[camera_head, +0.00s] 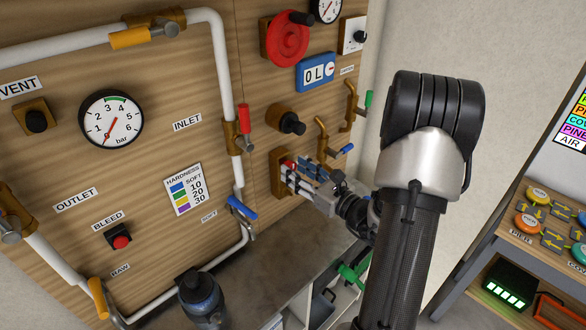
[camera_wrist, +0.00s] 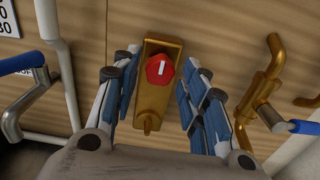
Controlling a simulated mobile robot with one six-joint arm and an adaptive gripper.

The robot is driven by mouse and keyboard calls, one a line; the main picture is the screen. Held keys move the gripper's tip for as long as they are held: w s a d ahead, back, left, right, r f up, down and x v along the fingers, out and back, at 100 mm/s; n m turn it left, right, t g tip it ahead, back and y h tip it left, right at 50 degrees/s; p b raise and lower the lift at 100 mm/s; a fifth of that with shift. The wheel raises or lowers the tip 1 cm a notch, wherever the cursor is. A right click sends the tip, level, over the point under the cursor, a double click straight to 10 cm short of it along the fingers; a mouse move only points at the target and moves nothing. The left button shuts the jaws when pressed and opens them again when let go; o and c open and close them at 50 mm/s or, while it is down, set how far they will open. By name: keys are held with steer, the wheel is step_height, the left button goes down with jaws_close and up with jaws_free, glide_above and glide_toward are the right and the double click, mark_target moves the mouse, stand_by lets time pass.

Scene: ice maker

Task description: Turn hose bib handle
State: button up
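A red faceted handle (camera_wrist: 160,71) with a white line across it sits on a brass fixture (camera_wrist: 151,105) on the wooden panel. The fixture has a small stub at its lower end; I take it to be the hose bib. My gripper (camera_wrist: 157,75) is open, with one blue-and-grey finger on each side of the fixture and visible gaps to the red handle. In the head view, my gripper (camera_head: 299,174) is at the panel in front of the brass fixture (camera_head: 276,174). The red handle (camera_head: 290,164) is partly hidden there by the fingers.
A bent brass pipe with a blue lever (camera_wrist: 305,127) is close to the right of my gripper. Another blue lever (camera_wrist: 20,63) and a white pipe (camera_wrist: 58,70) are to the left. A grey counter (camera_head: 262,246) with a dark bottle (camera_head: 203,300) lies below the panel.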

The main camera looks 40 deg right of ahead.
steer(key=s, duration=0.5)
steer(key=shift+d, duration=0.2)
steer(key=shift+w+a, duration=0.1)
